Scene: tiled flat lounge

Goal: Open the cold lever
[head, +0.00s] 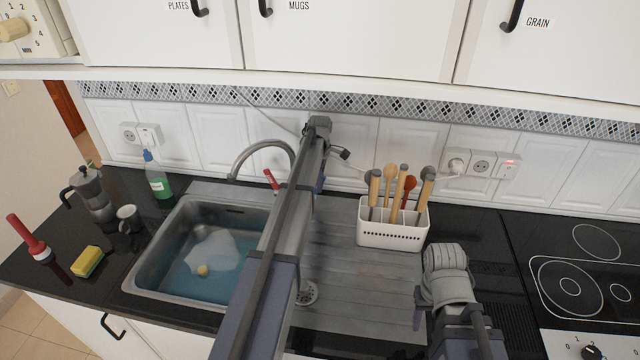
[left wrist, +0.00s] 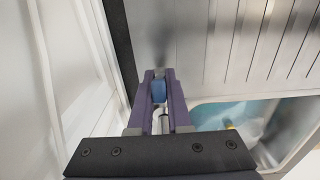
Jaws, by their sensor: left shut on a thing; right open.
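The curved grey faucet (head: 262,148) stands behind the sink, and a red-tipped lever (head: 271,180) shows to the left of my arm. My left arm crosses the picture, and its gripper (head: 320,180) is by the wall behind the sink, mostly hidden by the arm. In the left wrist view, its purple fingers (left wrist: 159,76) are shut on the blue-tipped cold lever (left wrist: 159,92). The cold lever is hidden behind my arm in the head view. My right gripper (head: 419,317) hangs over the drainboard, open and away from the faucet, largely hidden by its wrist.
The sink (head: 165,285) holds bluish water and a pale cloth. A green bottle (head: 157,180), moka pot (head: 92,195), mug (head: 130,219) and sponge (head: 88,261) stand left. A hob (head: 575,285) is right.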

